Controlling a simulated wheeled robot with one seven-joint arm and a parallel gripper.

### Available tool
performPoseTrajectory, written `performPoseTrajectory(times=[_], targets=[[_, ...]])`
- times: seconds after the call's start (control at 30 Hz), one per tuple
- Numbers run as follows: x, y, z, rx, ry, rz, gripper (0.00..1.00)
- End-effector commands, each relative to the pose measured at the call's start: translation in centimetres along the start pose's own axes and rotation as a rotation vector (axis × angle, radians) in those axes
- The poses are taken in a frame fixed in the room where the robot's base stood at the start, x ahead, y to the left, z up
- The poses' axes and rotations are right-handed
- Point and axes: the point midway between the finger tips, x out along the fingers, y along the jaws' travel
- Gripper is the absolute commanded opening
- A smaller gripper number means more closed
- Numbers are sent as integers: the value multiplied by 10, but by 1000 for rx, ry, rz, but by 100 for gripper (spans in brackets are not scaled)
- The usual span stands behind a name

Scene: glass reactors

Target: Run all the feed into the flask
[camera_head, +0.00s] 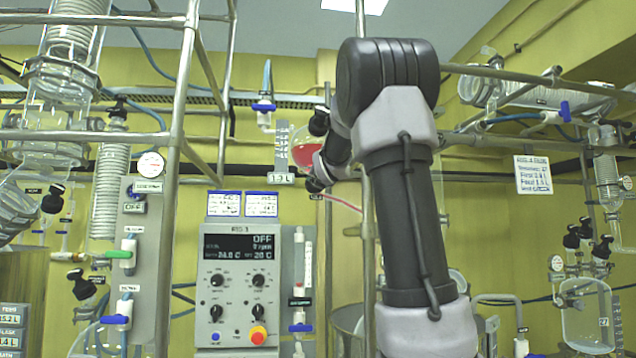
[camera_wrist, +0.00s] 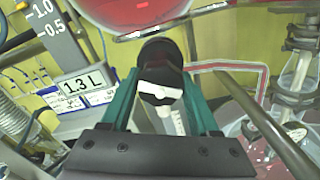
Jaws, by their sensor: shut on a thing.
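The feed vessel (camera_head: 305,154) is round glass with red liquid in it. Its bottom also shows at the top of the wrist view (camera_wrist: 130,12). A black valve knob (camera_wrist: 160,62) with a white mark sits just below it. My gripper (camera_wrist: 162,100) has its teal fingers shut on this knob, one on each side. In the head view my arm partly hides the gripper and valve. A display by the vessel reads 1.3 L (camera_head: 281,178). A pink-red line (camera_head: 345,203) runs right from the valve and goes behind my arm. I cannot make out the receiving flask clearly.
A control panel (camera_head: 240,285) reading OFF stands left of my arm. Metal frame poles (camera_head: 178,120) and glass columns stand at the left. At the right are a glass vessel (camera_head: 587,318), black-knobbed valves and a wall note (camera_head: 532,174). A metal pole passes close behind my arm.

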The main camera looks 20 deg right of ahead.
Motion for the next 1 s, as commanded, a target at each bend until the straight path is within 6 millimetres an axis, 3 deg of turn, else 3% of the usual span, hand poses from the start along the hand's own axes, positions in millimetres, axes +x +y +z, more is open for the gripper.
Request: performPoseTrajectory(times=[0.4,0.43,0.5,1.0], targets=[[0,-2,-3,-3,6,-4,6],[0,-2,-3,-3,6,-4,73],[0,-2,-2,-3,5,-3,92],[-6,2,-1,-8,2,1,92]])
